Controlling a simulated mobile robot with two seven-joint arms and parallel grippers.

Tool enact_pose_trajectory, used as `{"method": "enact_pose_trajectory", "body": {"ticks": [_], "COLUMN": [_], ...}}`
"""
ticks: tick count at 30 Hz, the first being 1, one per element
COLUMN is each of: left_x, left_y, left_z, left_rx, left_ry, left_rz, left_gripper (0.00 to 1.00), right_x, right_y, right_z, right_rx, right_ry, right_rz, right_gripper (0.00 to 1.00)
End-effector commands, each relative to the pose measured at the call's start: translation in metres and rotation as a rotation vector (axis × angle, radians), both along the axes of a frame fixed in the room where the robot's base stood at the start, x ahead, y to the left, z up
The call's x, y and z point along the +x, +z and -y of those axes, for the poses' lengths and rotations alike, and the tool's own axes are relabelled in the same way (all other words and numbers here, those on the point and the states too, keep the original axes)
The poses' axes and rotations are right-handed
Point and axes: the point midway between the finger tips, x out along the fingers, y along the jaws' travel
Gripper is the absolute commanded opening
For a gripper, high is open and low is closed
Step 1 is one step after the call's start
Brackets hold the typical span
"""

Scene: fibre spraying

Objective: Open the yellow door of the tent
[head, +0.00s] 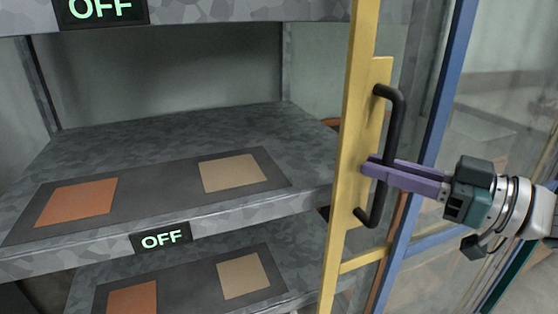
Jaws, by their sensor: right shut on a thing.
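The yellow door (343,190) shows as an upright yellow frame right of the middle of the head view. A black bar handle (397,120) is fixed to its yellow plate (378,92). My right gripper (372,168) comes in from the right, and its purple fingers are shut on the handle's lower half. The door stands edge-on beside the shelves, and the shelf front to its left is uncovered. My left gripper is not in view.
Grey shelves (200,125) fill the left, with dark mats bearing orange (76,202) and tan (232,172) squares. "OFF" signs (161,240) sit on the shelf edges. A blue frame (436,125) with clear panels stands just right of the door, behind my gripper.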

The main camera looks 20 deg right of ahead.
Motion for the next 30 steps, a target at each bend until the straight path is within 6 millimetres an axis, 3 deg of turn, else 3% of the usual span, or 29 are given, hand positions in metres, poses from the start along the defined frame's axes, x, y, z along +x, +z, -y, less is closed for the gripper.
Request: {"method": "enact_pose_trajectory", "body": {"ticks": [14, 15, 18, 26, 30], "left_x": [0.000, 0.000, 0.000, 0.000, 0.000], "left_y": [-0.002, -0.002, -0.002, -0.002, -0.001], "left_z": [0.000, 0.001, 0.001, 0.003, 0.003], "left_rx": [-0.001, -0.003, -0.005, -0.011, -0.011], "left_ry": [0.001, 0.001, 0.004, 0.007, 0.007], "left_rz": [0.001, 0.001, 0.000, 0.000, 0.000], "left_gripper": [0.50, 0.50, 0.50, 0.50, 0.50], "right_x": [0.000, 0.000, 0.000, -0.002, -0.014], "right_y": [0.001, 0.000, 0.000, 0.000, -0.001], "right_z": [0.007, 0.007, 0.007, 0.007, 0.016], "right_rx": [0.001, 0.001, 0.001, 0.000, -0.002], "right_ry": [-0.001, -0.001, -0.001, 0.000, 0.000], "right_rz": [0.000, 0.000, -0.001, -0.002, -0.005], "right_gripper": [0.00, 0.23, 0.32, 0.32, 0.32]}}
